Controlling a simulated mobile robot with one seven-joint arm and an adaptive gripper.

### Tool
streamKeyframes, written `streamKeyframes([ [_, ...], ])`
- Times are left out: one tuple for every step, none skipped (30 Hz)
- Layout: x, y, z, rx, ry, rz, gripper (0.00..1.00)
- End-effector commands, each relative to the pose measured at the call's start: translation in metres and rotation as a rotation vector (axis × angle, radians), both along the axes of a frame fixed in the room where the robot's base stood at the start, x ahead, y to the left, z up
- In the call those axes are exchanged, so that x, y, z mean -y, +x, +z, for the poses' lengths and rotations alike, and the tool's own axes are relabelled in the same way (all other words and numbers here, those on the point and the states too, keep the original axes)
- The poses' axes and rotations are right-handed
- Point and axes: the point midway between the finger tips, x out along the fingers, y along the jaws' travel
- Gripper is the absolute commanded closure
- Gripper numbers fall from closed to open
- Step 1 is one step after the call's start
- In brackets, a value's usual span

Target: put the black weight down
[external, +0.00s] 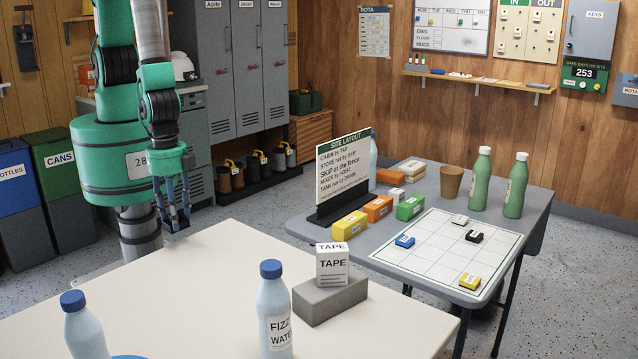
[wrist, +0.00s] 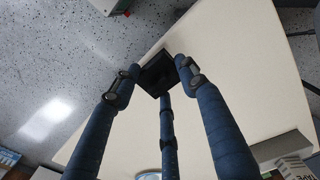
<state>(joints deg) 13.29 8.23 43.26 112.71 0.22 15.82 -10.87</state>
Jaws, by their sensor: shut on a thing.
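My gripper (external: 174,222) hangs pointing down near the far left edge of the cream table. In the wrist view its three blue fingers (wrist: 158,80) are closed around a black block (wrist: 165,72), which looks like the black weight. The block also shows as a small dark shape (external: 178,225) at the fingertips in the external view. In the wrist view it overlaps the table's edge, with floor to one side. I cannot tell whether it touches the tabletop.
The cream table (external: 230,285) has free room in its middle. A fizzy water bottle (external: 274,310), another bottle (external: 86,330) and a tape box (external: 332,265) on a grey block (external: 330,298) stand on it. A grey table (external: 540,205) beyond holds a grid board (external: 425,235), cartons and bottles.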

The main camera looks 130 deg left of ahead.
Motion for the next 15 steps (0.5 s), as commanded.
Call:
streamKeyframes([
  [-0.009,-0.009,0.002,0.0,0.0,0.013,0.99],
  [-0.013,-0.014,0.002,0.0,0.0,0.019,0.99],
  [-0.019,-0.02,0.002,0.0,0.0,0.026,0.99],
  [-0.022,-0.024,0.002,0.001,0.0,0.03,0.99],
  [-0.024,-0.028,0.002,0.001,0.0,0.034,0.99],
  [-0.027,-0.032,0.002,0.0,0.0,0.038,0.99],
  [-0.029,-0.034,0.002,0.0,0.0,0.041,0.99],
  [-0.031,-0.036,0.002,0.0,0.0,0.044,0.99],
  [-0.032,-0.038,0.002,0.001,0.0,0.046,0.99],
  [-0.033,-0.039,0.002,0.001,0.0,0.047,0.99],
  [-0.034,-0.039,0.002,0.002,0.0,0.048,0.99],
  [-0.034,-0.04,0.002,0.002,0.0,0.049,0.99],
  [-0.034,-0.04,0.002,0.002,0.0,0.049,0.99],
  [-0.034,-0.04,0.002,0.002,0.0,0.049,0.99],
  [-0.034,-0.04,0.002,0.002,0.0,0.049,0.99],
])
